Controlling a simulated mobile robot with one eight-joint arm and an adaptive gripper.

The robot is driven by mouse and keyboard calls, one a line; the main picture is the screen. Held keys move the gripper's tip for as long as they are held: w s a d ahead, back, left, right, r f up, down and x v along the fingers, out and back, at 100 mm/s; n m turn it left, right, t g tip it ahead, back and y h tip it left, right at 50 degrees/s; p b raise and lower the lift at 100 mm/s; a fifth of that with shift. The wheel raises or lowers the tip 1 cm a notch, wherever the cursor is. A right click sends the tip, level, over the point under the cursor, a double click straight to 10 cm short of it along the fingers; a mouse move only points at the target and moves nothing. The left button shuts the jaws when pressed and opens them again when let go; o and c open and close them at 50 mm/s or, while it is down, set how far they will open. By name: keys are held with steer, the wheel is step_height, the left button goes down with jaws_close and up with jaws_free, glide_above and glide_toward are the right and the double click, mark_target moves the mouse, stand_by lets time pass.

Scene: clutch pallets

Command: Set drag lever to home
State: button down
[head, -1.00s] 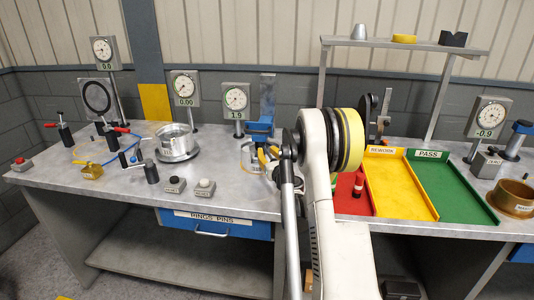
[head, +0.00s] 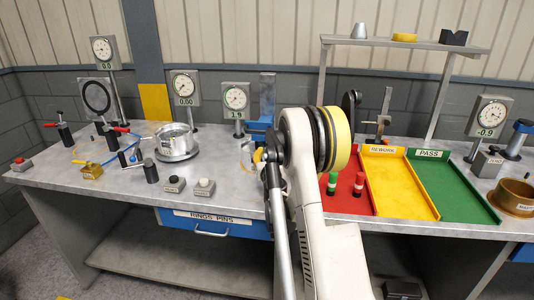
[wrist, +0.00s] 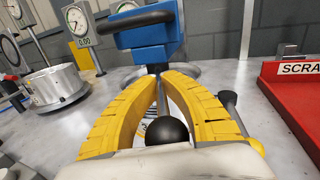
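My gripper (wrist: 163,76) has two yellow fingers, seen in the wrist view with their tips close together. A black ball knob (wrist: 166,130) on a thin grey rod shows between the fingers; it may be the drag lever, but no label confirms this. I cannot tell whether the fingers press on the rod. A blue-topped fixture (wrist: 150,45) stands right behind the fingertips. In the head view my arm hides most of the gripper and the lever area.
A silver drum (head: 176,142) and dial gauges, one reading 1.9 (head: 236,99), stand to the left. The red scrap tray (head: 346,207), yellow rework tray (head: 400,194) and green pass tray (head: 450,199) lie to the right. Red and green pieces stand in the red tray.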

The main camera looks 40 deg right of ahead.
steer(key=shift+w+a+m+g+h+b, duration=0.2)
steer(key=shift+w+a+m+g+h, duration=0.5)
steer(key=shift+m+g+h, duration=0.35)
steer(key=shift+w+a+m+g+h+b, duration=0.2)
steer(key=shift+w+a+m+g+h, duration=0.3)
steer(key=shift+a+m+g+h, duration=0.5)
steer(key=shift+w+d+h, duration=0.1)
steer(key=shift+d+h, duration=0.1)
steer(key=shift+h, duration=0.05)
steer(key=c, duration=1.5)
jaws_free()
steer(key=v, duration=1.2)
steer(key=shift+d, duration=0.1)
steer(key=shift+c, duration=0.2)
